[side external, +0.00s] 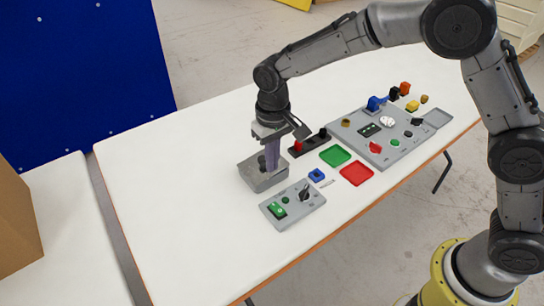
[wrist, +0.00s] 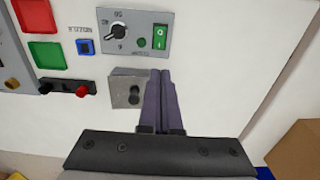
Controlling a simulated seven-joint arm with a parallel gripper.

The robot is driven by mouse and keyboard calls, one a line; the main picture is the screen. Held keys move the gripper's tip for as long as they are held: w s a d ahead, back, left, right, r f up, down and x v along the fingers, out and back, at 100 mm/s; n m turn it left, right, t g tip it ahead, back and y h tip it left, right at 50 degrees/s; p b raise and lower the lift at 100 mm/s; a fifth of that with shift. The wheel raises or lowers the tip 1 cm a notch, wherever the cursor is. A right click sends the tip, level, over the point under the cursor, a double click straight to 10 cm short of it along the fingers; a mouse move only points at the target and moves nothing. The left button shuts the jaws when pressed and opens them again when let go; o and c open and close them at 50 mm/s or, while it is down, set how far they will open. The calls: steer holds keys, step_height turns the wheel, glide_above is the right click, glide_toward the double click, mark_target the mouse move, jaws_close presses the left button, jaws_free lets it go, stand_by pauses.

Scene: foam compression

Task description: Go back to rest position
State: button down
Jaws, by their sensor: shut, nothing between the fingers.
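My gripper (side external: 271,167) points down with its purple fingers together and nothing between them. In the side view its tips overlap the grey box (side external: 258,185) on the white table; I cannot tell whether they touch it. A dark round piece shows at the box beside the fingers. In the wrist view my gripper's fingers (wrist: 160,75) stand just right of the box (wrist: 120,78) and hide part of its right side. No foam can be made out.
A small panel with a green switch (side external: 279,209) and knob lies in front of the box. Red and green squares (side external: 357,174), a blue block (side external: 316,175) and a large grey board (side external: 360,150) lie to the right. The table's left part (side external: 160,190) is clear.

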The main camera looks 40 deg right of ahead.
steer(key=shift+r, duration=0.55)
steer(key=shift+w+d, duration=0.1)
